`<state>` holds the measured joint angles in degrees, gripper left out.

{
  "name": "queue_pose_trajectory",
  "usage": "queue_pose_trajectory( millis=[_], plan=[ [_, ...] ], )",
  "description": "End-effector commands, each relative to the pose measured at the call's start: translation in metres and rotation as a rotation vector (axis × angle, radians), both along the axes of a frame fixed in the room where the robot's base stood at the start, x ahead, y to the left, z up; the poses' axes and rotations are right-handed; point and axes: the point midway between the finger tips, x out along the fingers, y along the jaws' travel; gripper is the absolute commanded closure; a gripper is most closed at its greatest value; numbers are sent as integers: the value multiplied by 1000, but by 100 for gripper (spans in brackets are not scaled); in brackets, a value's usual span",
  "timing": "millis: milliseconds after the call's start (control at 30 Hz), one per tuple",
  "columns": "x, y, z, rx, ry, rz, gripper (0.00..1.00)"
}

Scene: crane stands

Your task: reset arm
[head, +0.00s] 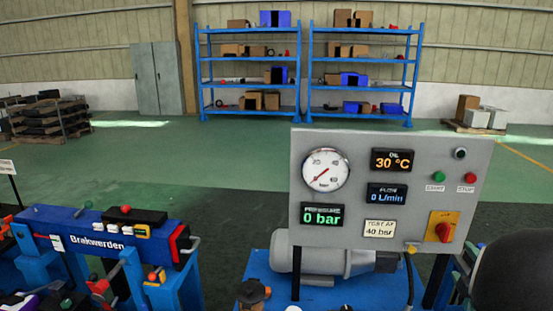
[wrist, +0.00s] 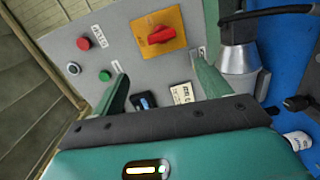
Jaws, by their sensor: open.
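My gripper (wrist: 161,70) shows in the wrist view as two green fingers standing apart, with nothing between them. Behind the fingers is the grey control panel (wrist: 120,50), tilted in that view. Its red rotary switch (wrist: 160,34) on an orange plate, red button (wrist: 83,43) and green button (wrist: 104,76) are visible. In the head view the panel (head: 358,175) stands upright, with a round gauge (head: 326,169) and displays reading 30 °C, 0 L/min and 0 bar. The gripper's fingers cannot be made out there.
A grey motor (head: 320,256) sits on a blue base below the panel. A blue bench (head: 90,232) marked "Brakwerden" stands at left. Blue shelves (head: 303,75) with boxes, a grey cabinet (head: 158,77) and pallets stand at the back. The green floor (head: 200,160) between is clear.

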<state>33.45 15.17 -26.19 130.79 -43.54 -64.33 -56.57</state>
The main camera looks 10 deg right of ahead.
Motion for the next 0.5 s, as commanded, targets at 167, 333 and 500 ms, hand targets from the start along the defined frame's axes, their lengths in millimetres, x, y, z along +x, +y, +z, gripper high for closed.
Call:
queue_pose_trajectory(
  millis=[167, 333, 500],
  plan=[
    [25, 36, 26, 201, 9, -74, 24],
    [35, 81, 41, 425, 31, -147, 24],
    [33, 135, 51, 655, 72, -211, 24]
  ],
)
